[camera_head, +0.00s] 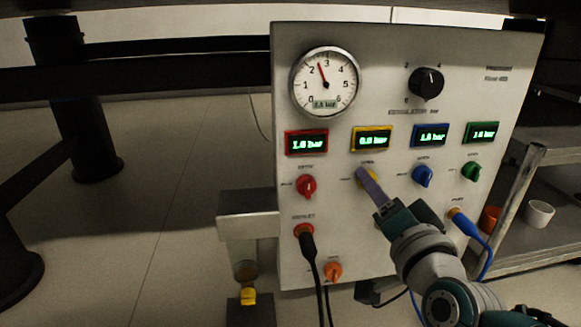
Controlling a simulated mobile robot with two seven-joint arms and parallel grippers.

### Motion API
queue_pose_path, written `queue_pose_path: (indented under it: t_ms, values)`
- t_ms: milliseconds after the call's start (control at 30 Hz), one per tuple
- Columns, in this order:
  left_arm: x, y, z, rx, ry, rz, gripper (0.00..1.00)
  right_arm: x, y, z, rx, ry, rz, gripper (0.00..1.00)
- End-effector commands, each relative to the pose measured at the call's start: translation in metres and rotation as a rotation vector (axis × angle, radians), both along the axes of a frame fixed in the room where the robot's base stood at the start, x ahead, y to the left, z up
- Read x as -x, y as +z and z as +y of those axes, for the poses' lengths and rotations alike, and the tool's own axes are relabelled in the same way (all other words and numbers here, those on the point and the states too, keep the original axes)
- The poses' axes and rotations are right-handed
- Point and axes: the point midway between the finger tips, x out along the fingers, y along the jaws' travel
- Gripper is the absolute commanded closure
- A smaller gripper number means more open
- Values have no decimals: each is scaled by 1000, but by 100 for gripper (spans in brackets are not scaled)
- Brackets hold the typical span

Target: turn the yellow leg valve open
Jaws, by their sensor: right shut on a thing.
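The yellow leg valve (360,173) is on the white panel (440,270), below the yellow-framed display (372,139). Only a little yellow shows, as my fingers cover most of the knob, so its angle cannot be told. My right gripper (368,182) comes in from the lower right and is shut on the yellow valve. My left gripper is not in view. The yellow-framed display seems to read lower than the red, blue and green ones, but its digits are small.
A red valve (306,187) is left of my gripper; a blue valve (423,176) and green valve (471,171) are right. A gauge (325,82) and black knob (427,83) sit above. Black and blue hoses (477,235) hang low. A shelf cart (545,236) stands at right.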

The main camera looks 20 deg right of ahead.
Motion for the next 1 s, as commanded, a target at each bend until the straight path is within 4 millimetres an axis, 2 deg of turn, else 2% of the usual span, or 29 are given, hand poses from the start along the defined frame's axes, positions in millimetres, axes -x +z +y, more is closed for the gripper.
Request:
queue_pose_path:
  t_ms: [567,600,867,1000]
  values:
    - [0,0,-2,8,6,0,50,0,0,0,-35,0,-10,100]
    - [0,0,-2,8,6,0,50,0,0,0,-34,0,-10,61]
    - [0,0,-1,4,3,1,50,0,0,0,-34,1,-9,32]
    - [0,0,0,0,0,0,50,0,0,0,-34,0,-8,32]
